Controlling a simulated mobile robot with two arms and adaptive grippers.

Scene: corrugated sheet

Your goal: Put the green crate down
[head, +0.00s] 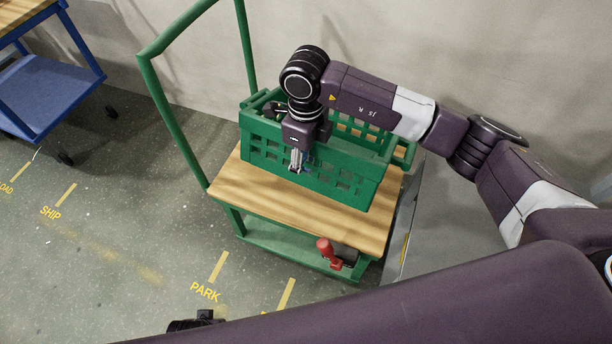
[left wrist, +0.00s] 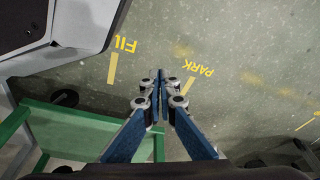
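The green crate (head: 345,180), with slotted walls, is upright at the wooden top (head: 235,181) of a green cart in the head view. Its base appears to be at the wood, but I cannot tell whether it bears its full weight there. My right gripper (head: 297,160) points down at the crate's near wall and appears shut on it. Its inner finger is hidden. My left gripper (left wrist: 159,82) is shut and empty in the left wrist view, above the floor and away from the crate.
The cart's tall green handle (head: 175,125) rises at the left, and a red-handled part (head: 325,250) is below its front edge. A blue cart (head: 45,90) stands at the far left. A wall is close behind. The marked floor (head: 120,230) to the left is clear.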

